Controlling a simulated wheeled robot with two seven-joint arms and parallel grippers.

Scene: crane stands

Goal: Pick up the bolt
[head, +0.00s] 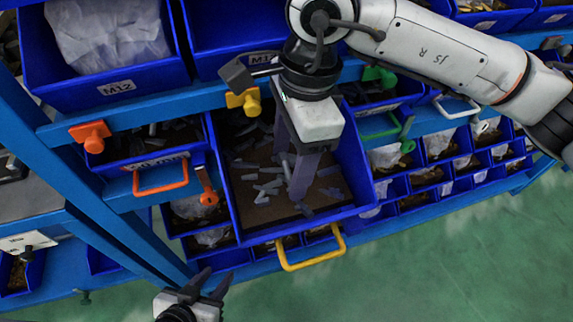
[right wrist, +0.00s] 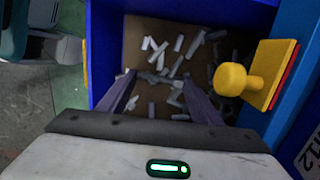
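Many loose grey bolts (head: 268,187) lie scattered on the brown floor of an open blue bin (head: 236,212) in the middle of the head view. They also show in the right wrist view (right wrist: 180,43). My right gripper (head: 293,178) points down into this bin from above, its two dark fingers apart. In the right wrist view the fingers (right wrist: 163,84) are spread, with several bolts visible beyond and between them; nothing is held. Whether the fingertips touch any bolt I cannot tell. My left gripper (head: 216,276) is open and empty at the bottom of the head view, in front of the rack.
A yellow handle (head: 310,252) is on the bin's front. A yellow knob (right wrist: 248,80) stands beside the bin's edge. Blue bins with bags (head: 108,45) sit above and beside. A blue rack post (head: 110,220) is at left. Green floor (head: 420,270) is clear at lower right.

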